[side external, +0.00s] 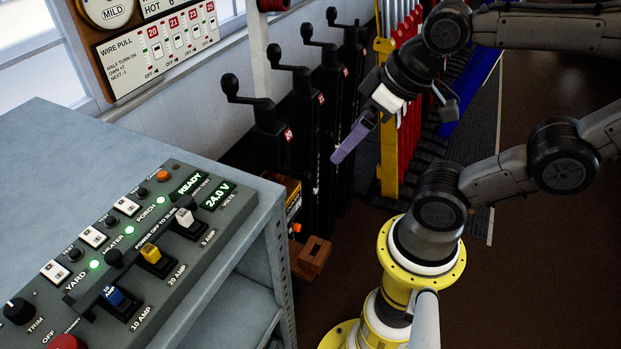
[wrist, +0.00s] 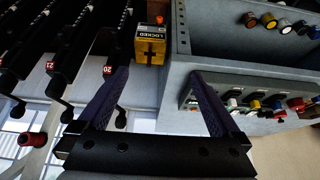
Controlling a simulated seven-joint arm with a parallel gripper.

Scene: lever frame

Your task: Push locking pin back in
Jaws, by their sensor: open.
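A small yellow-and-black box (wrist: 150,46) labelled LOCKED shows at the top middle of the wrist view, with an orange knob (wrist: 160,20) at its end. I take the knob for the locking pin; how far it stands out I cannot tell. In the side view the box (side external: 293,203) is partly hidden behind the grey cabinet, and the orange knob (side external: 296,228) shows below it. My gripper (side external: 338,157) is in the air to the right of the box, purple fingers pointing down-left. In the wrist view the fingers (wrist: 158,73) are spread apart with nothing between them.
Black crank levers (side external: 305,95) with red number tags stand behind the box. Red and yellow levers (side external: 395,140) stand farther right. The grey cabinet (side external: 130,140) bears a switch panel (side external: 130,255) on the left. A brown block (side external: 312,257) lies below the knob. Dark floor is open at right.

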